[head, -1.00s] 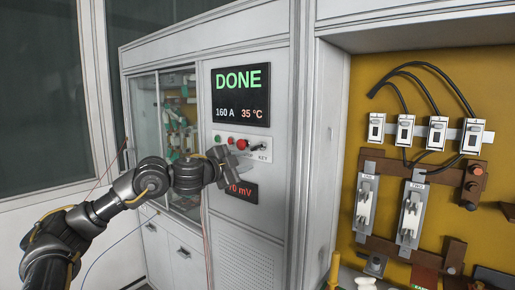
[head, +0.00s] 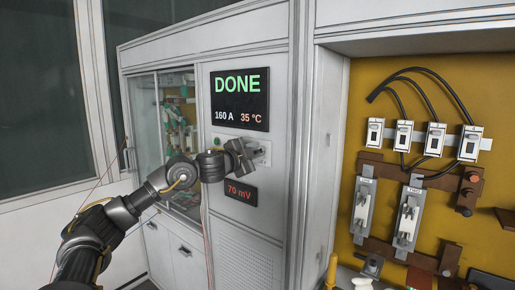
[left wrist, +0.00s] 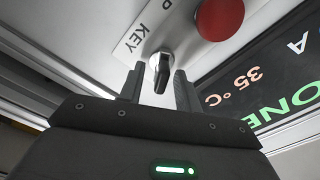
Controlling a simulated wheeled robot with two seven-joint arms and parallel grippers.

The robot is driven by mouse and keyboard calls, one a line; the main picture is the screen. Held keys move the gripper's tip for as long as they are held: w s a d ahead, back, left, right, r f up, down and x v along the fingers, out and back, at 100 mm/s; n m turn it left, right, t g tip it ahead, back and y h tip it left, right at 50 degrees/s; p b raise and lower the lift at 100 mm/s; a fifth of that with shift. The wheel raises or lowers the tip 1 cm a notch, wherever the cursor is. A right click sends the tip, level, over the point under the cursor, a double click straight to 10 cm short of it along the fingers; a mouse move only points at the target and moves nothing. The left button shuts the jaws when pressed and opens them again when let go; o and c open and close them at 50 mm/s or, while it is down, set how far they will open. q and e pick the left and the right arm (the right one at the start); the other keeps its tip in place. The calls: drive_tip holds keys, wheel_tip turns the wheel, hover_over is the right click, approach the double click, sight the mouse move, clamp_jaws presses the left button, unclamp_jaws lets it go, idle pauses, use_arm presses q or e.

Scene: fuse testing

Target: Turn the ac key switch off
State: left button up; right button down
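The key switch (left wrist: 160,68), a dark knob on a light metal panel by a "KEY" label, shows in the left wrist view. My left gripper (left wrist: 160,88) is open, with one finger on each side of the switch. Gaps show between the fingers and the knob, so I see no grip on it. In the head view my left gripper (head: 256,149) is at the cabinet's control panel and hides the key switch and most of the buttons. My right gripper is not in view.
A red button (left wrist: 218,18) sits close beside the switch. The display (head: 240,98) above reads DONE, 160 A, 35 °C; a smaller display (head: 241,192) below reads 70 mV. A yellow board (head: 345,215) with switches and fuses stands on the right.

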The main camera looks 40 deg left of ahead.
use_arm(q)
drive_tip(key=shift+w, duration=0.4)
drive_tip(key=shift+c, duration=0.2)
clamp_jaws()
drive_tip(key=shift+n, duration=0.5)
drive_tip(key=shift+r+n+p, duration=0.15)
drive_tip(key=shift+n+p, duration=0.35)
drive_tip(key=shift+n, duration=0.6)
drive_tip(key=shift+a+r+n+p, duration=0.15)
drive_tip(key=shift+n+p, duration=0.5)
drive_tip(key=shift+n, duration=1.05)
drive_tip(key=shift+a+r+n+p, duration=0.1)
drive_tip(key=shift+a+n+p, duration=0.1)
drive_tip(key=shift+n+p, duration=1.75)
drive_tip(key=shift+n, duration=0.85)
